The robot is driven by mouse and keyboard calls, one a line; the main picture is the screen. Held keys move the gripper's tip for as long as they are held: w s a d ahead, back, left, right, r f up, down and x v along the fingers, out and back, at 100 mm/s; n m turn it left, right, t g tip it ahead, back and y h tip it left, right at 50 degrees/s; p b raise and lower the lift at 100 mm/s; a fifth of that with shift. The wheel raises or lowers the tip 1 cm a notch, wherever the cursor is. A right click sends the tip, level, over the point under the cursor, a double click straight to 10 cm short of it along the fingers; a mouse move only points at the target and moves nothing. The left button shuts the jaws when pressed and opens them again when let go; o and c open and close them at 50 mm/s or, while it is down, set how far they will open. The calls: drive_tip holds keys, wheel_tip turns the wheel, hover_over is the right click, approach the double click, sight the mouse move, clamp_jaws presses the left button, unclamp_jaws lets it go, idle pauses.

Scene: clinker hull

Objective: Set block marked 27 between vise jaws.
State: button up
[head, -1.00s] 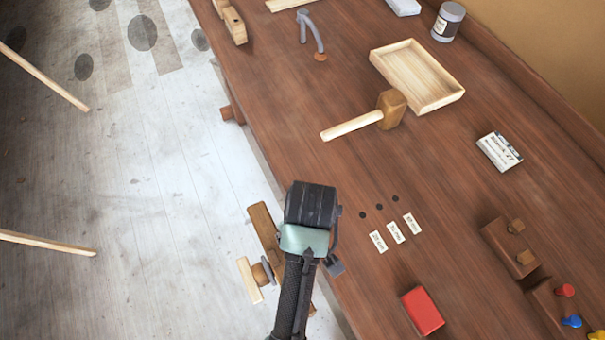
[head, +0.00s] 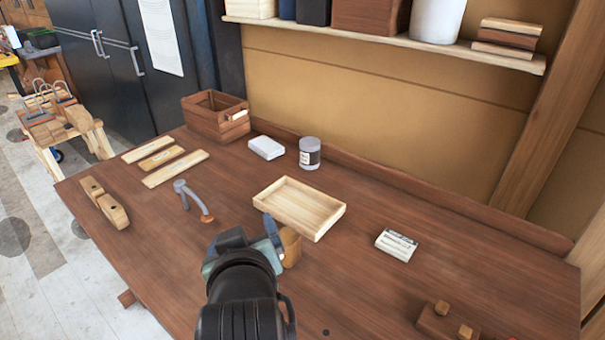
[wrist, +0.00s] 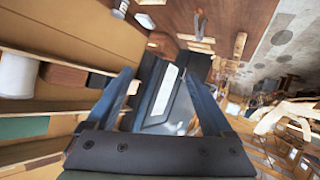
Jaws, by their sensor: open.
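My gripper (head: 270,232) is in the lower middle of the head view, raised over the bench in front of the mallet. In the wrist view its two blue fingers stand apart with nothing between them (wrist: 160,72). A small pale block with printing on top (head: 396,245) lies on the bench to the right of my gripper, well apart from it. Its marking is too small to read, so I cannot tell whether it is 27. The vise jaws do not show in either present view.
A shallow wooden tray (head: 335,217) lies beyond my gripper. The mallet head (head: 291,247) is partly hidden behind it. A grey jar (head: 310,153), a white box (head: 266,148) and a wooden crate (head: 240,128) stand farther back. A pegged wooden block (head: 435,322) is at front right.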

drive_tip(key=d+r+m+t, duration=0.35)
drive_tip(key=r+t, duration=0.25)
drive_tip(key=r, duration=1.2)
drive_tip(key=s+d+r+m+t+h, duration=0.1)
drive_tip(key=s+r+t, duration=0.3)
drive_tip(key=r, duration=0.6)
drive_tip(key=s+d+r+m+t+h, duration=0.1)
drive_tip(key=s+d+r+t, duration=0.3)
drive_tip(key=s+r, duration=0.3)
wheel_tip(320, 180, up, 3)
drive_tip(key=shift+s+d+t+h, duration=0.2)
drive_tip(key=shift+s+t+h, duration=0.1)
drive_tip(key=shift+t, duration=0.1)
